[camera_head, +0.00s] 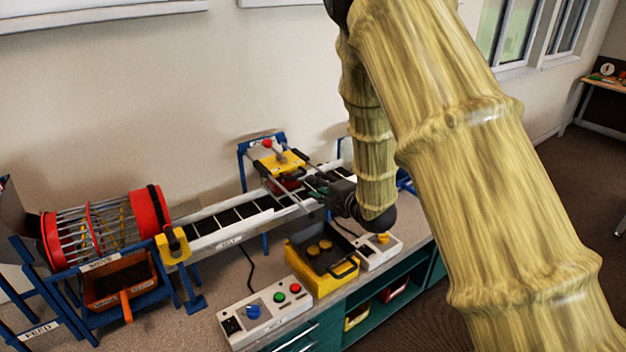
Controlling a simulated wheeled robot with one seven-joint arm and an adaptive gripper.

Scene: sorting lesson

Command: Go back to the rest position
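My arm, in a yellow-brown bamboo-like cover, comes down from the top right and fills much of the head view. My gripper (318,187) is at the arm's far end, dark and small, over the right part of the conveyor belt (240,212). It is above and behind the yellow box with a black tray (318,284). The fingers are too small and dark against the belt to tell whether they are open or shut, or whether they hold anything.
A red sieve drum (147,212) stands left, with an orange-handled bin (118,280) below. A yellow-topped press (279,162) spans the belt. A button panel (262,314) stands in front; another control box (378,250) is beside the tray. Bare floor lies right.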

